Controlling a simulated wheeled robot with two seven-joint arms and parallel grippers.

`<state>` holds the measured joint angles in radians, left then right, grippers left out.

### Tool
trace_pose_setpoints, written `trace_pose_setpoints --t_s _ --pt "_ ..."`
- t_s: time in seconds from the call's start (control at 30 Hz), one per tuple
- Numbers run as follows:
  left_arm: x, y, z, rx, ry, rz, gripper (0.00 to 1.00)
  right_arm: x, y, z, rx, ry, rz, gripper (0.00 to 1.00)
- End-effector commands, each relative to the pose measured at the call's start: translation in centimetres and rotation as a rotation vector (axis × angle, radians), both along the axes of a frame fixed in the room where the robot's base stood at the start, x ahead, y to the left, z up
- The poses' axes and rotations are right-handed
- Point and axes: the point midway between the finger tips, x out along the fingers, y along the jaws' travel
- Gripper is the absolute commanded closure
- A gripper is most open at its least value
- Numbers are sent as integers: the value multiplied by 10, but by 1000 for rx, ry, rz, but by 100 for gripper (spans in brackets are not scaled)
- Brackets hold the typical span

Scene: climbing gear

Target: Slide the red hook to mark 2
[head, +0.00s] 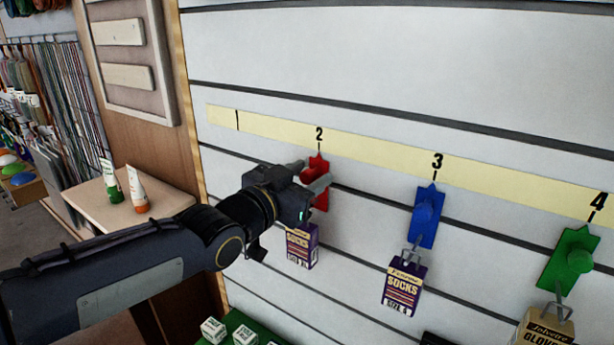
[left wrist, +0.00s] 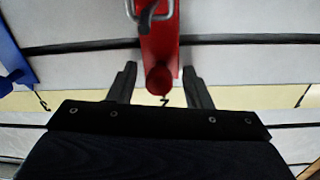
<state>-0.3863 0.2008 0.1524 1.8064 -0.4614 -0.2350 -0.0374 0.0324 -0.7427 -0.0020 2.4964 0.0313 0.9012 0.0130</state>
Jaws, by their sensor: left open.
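The red hook (head: 321,198) hangs on the slatted wall, with its pointed top just under the tick of mark 2 (head: 319,134) on the yellow strip. My left gripper (head: 311,174) is open at the red hook, one finger on each side of its round knob. In the left wrist view the red hook (left wrist: 160,38) appears upside down, with its knob between the open fingers (left wrist: 160,70) and gaps showing at both sides. A socks box (head: 302,246) hangs below the red hook, partly behind my gripper. My right gripper is not in view.
A blue hook (head: 425,217) with a socks box (head: 402,284) hangs below mark 3, and a green hook (head: 571,257) with a gloves pack (head: 546,326) below mark 4. The strip (head: 270,122) near mark 1 is clear. Two tubes stand on a ledge (head: 87,199) at left.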

Motion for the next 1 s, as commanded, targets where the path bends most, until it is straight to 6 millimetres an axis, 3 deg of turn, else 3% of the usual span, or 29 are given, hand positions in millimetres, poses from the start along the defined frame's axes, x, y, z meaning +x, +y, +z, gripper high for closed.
trace_pose_setpoints --t_s 0.33,0.7,1.0 --pt "-4 5 0 -2 0 2 55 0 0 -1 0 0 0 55" --pt "-50 42 3 0 -3 3 55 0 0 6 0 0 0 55" --pt "-61 49 0 0 0 1 55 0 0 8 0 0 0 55"
